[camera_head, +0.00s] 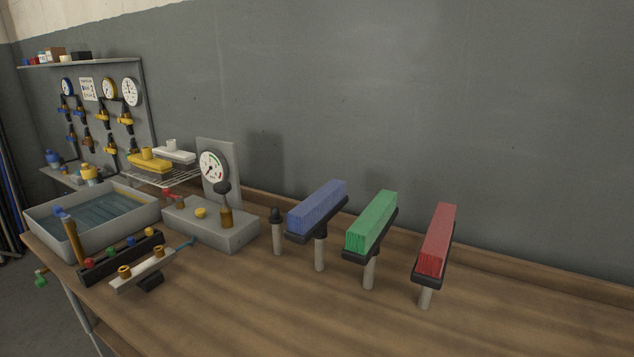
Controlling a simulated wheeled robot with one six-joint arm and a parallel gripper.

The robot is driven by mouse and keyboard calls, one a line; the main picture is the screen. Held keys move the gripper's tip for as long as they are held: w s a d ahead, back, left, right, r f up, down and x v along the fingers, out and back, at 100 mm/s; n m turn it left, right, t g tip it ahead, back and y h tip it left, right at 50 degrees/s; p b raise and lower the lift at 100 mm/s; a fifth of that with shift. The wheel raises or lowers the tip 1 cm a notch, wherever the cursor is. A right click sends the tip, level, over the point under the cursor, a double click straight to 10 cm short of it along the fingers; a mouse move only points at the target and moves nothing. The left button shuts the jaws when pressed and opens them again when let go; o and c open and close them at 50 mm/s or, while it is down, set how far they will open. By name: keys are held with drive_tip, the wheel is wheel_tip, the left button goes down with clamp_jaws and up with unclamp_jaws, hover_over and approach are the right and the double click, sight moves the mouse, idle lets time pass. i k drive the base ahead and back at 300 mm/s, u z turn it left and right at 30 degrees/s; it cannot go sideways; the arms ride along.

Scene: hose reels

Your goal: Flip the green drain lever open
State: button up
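I cannot tell for sure which green part is the drain lever. A small green handle-like part (41,281) hangs low at the far left, below the table's front edge and the water basin. A green knob (109,250) sits on the dark manifold (133,257) in front of the basin, between a red one and a yellow one. A larger green ribbed block (371,222) rests in a black holder on a grey post, right of centre. My gripper is not in view.
A grey water basin (140,209) stands at the left of the wooden table (350,330). A grey box (215,228) with a gauge (212,167) is beside it. Blue (318,207) and red (437,240) blocks flank the green one. The front right tabletop is clear.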

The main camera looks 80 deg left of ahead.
sight(42, 281)
drive_tip(key=u, duration=3.6)
